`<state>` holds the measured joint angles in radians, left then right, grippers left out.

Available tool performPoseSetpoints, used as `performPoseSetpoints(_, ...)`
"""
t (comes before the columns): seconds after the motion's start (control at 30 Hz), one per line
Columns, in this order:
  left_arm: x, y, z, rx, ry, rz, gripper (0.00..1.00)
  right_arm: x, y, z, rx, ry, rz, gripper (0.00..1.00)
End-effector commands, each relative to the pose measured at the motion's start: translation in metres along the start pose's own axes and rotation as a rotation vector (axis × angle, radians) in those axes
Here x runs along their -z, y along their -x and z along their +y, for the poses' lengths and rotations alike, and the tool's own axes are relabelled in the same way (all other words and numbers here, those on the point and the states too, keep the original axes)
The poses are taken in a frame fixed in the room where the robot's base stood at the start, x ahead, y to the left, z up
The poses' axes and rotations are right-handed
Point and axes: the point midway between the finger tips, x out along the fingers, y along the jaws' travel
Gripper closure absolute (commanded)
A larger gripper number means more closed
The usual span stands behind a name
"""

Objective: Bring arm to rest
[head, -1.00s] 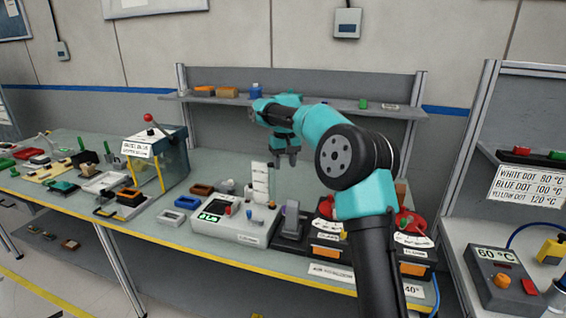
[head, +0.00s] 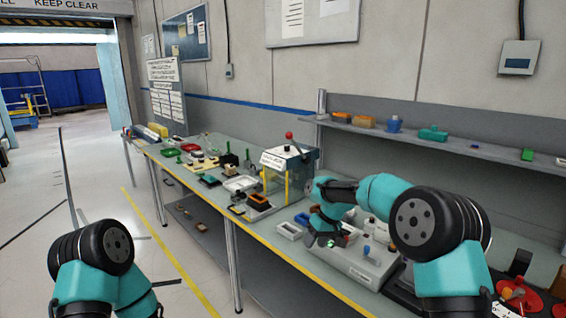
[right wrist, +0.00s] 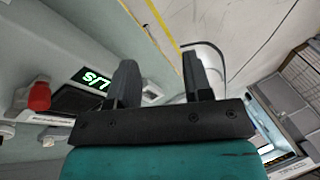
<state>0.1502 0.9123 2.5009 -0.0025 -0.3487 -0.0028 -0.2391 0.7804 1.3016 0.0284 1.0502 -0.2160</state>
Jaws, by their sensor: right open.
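My right arm reaches in from the right in the head view. Its gripper (head: 326,240) points down over the bench near the grey-white display unit (head: 362,262). In the right wrist view the two black fingers (right wrist: 160,70) stand apart with nothing between them. Beyond them are the bench's front edge and the floor. The unit's green-lit display (right wrist: 92,78) and a red knob (right wrist: 39,96) are left of the fingers in that view. My left arm shows at the lower left of the head view, over the floor; its gripper is out of view.
The long bench (head: 262,222) carries several trays and fixtures. A glass-sided press (head: 289,170) with a red-knobbed lever stands behind my right gripper. A shelf (head: 460,145) with small blocks runs along the back.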

Motion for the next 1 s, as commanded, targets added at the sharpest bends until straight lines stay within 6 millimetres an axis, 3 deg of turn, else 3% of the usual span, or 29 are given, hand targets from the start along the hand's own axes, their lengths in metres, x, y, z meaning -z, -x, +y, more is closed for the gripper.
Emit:
performPoseSetpoints(0.03,0.000,0.000,0.000,0.000,0.000,0.000,0.54,0.002,-0.025,-0.021,0.027,0.038,-0.001,0.54)
performPoseSetpoints(0.2,0.000,0.000,0.000,0.000,0.000,0.000,0.54,-0.004,-0.094,-0.067,0.091,0.116,0.018,0.54)
performPoseSetpoints(0.33,0.000,0.000,0.000,0.000,0.000,0.000,0.54,-0.026,-0.145,-0.076,0.104,0.113,0.028,0.54)
performPoseSetpoints(0.47,0.000,0.000,0.000,0.000,0.000,0.000,0.54,-0.063,-0.184,-0.054,0.084,0.045,0.033,0.54)
performPoseSetpoints(0.67,0.000,0.000,0.000,0.000,0.000,0.000,0.54,-0.144,-0.226,0.003,0.026,-0.116,0.030,0.54)
performPoseSetpoints(0.8,0.000,0.000,0.000,0.000,0.000,0.000,0.54,-0.217,-0.249,0.036,-0.012,-0.242,0.032,0.54)
performPoseSetpoints(1.0,0.000,0.000,0.000,0.000,0.000,0.000,0.54,-0.326,-0.266,0.059,-0.042,-0.415,0.039,0.54)
